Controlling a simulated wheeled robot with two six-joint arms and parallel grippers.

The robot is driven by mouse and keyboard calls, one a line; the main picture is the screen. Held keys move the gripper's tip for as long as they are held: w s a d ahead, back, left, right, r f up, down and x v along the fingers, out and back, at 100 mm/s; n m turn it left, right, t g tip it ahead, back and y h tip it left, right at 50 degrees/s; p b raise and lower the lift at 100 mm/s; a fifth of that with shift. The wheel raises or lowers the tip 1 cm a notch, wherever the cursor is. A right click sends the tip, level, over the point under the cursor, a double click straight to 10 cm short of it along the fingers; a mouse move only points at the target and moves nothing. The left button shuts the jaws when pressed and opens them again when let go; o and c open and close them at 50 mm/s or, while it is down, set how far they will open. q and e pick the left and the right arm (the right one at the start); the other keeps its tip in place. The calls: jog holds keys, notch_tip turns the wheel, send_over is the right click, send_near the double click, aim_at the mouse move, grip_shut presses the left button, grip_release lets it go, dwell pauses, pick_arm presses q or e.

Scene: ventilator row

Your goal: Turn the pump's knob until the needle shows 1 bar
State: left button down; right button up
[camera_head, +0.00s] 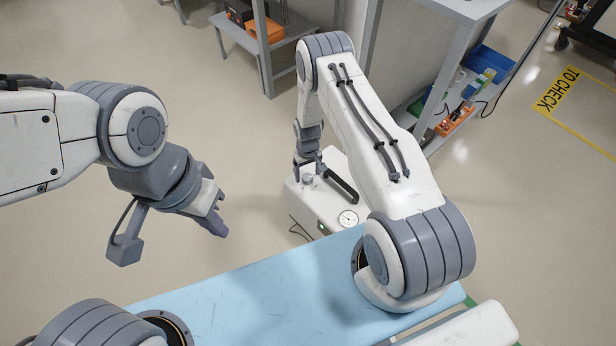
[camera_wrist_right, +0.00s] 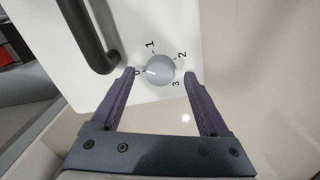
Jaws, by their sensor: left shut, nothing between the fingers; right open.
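The pump (camera_head: 318,208) is a white box on the floor beyond the blue table, with a black handle (camera_head: 342,184) on top. Its round white gauge (camera_head: 348,217) faces me; the needle is too small to read. The grey knob (camera_wrist_right: 160,70) is ringed by the marks 0, 1, 2 and 3, and its pale pointer line is toward 0. My right gripper (camera_head: 308,174) is over the pump's top, open, its fingertips (camera_wrist_right: 160,74) on either side of the knob; contact is not clear. My left gripper (camera_head: 219,226) is shut and empty, left of the pump.
The handle (camera_wrist_right: 88,37) stands close to the knob and my right fingers. A light blue table top (camera_head: 270,290) lies in front. Grey shelving (camera_head: 440,75) with boxes stands behind at right, and a grey stand (camera_head: 275,65) behind. Floor left of the pump is clear.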

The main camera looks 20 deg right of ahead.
jog(key=shift+f, duration=0.8)
grip_shut()
jog(key=shift+m, duration=2.3)
grip_release()
jog(key=shift+r, duration=0.15)
